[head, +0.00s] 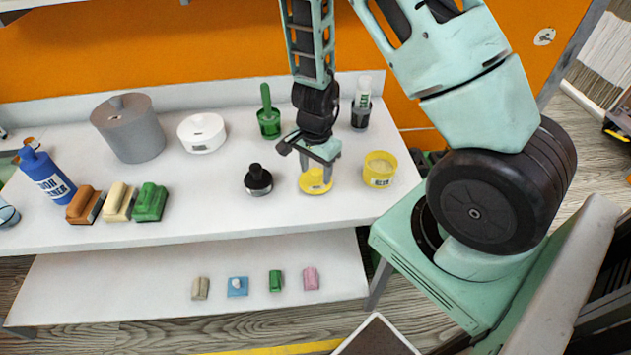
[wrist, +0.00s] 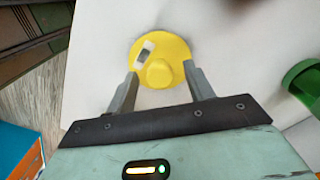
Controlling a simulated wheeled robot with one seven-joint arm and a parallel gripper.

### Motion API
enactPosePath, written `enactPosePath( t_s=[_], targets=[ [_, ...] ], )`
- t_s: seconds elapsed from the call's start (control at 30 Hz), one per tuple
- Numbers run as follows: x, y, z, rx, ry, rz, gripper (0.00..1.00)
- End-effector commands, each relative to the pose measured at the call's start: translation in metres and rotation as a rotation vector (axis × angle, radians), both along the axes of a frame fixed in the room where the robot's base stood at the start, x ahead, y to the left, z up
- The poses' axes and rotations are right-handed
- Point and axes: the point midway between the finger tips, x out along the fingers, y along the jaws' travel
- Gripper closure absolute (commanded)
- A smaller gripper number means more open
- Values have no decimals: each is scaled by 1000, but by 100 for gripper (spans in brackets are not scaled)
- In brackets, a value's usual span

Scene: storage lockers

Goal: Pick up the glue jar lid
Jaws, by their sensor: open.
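In the wrist view the yellow lid (wrist: 160,60) shows a raised round knob and a white label. My gripper (head: 317,172) points down over the lid. In the wrist view my gripper's (wrist: 160,85) two fingers are spread apart, one on each side of the knob, with nothing held between them. I cannot tell whether the fingertips touch the lid. A yellow jar (head: 380,169) with pale contents stands open to the right of the lid.
Several small blocks lie on the lower shelf (head: 120,285). The front right shelf area is clear.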

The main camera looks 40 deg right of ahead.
Motion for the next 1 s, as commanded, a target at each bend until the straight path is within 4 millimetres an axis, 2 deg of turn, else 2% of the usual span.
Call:
enactPosePath(
  t_s=[0.03,0.1,0.33,0.37,0.5,0.53,0.83,1.0],
  targets=[
    [0,0,-8,2,1,-1,47],
    [0,0,-11,1,0,-2,47],
    [0,0,-10,0,0,0,47],
    [0,0,-10,0,0,0,53],
    [0,0,-10,0,0,0,92],
    [0,0,-10,0,0,0,94],
    [0,0,-7,0,-1,1,95],
    [1,1,17,0,-3,5,95]
  ],
)
